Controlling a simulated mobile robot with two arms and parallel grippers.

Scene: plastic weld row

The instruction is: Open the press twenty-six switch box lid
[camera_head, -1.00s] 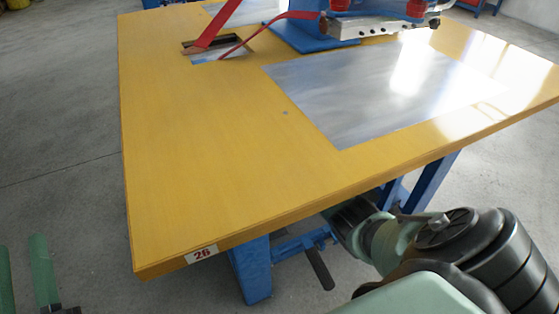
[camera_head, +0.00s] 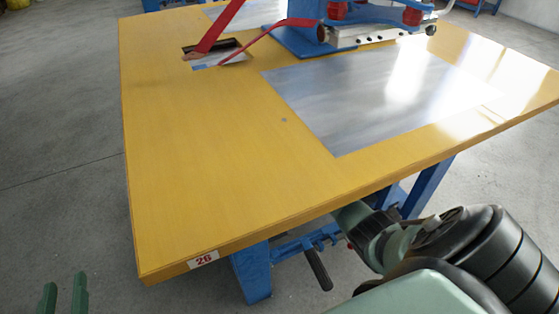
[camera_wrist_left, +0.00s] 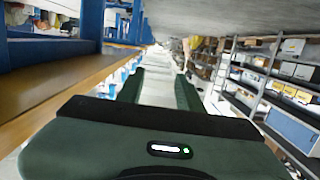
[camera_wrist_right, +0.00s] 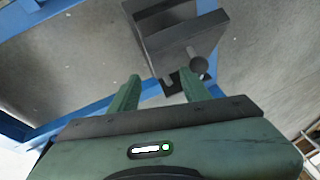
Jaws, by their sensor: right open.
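A dark grey metal box (camera_wrist_right: 185,32), which looks like the switch box, shows at the top of the right wrist view. A round dark knob (camera_wrist_right: 197,65) sticks out from its near side. I cannot tell how its lid stands. My right gripper (camera_wrist_right: 160,77) is open and empty just short of the box, its fingers pointing at it. In the head view the right arm reaches under the table edge, which hides that gripper and the box. My left gripper (camera_head: 64,296) is open and empty at the lower left, clear of the table; its fingers also show in the left wrist view (camera_wrist_left: 158,82).
The yellow table (camera_head: 200,150) bears a label 26 (camera_head: 203,260) on its front edge. Blue legs (camera_head: 252,270) and a black-handled lever (camera_head: 318,268) stand close to my right arm. Blue frame bars (camera_wrist_right: 60,20) surround the box. Floor left of the table is clear.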

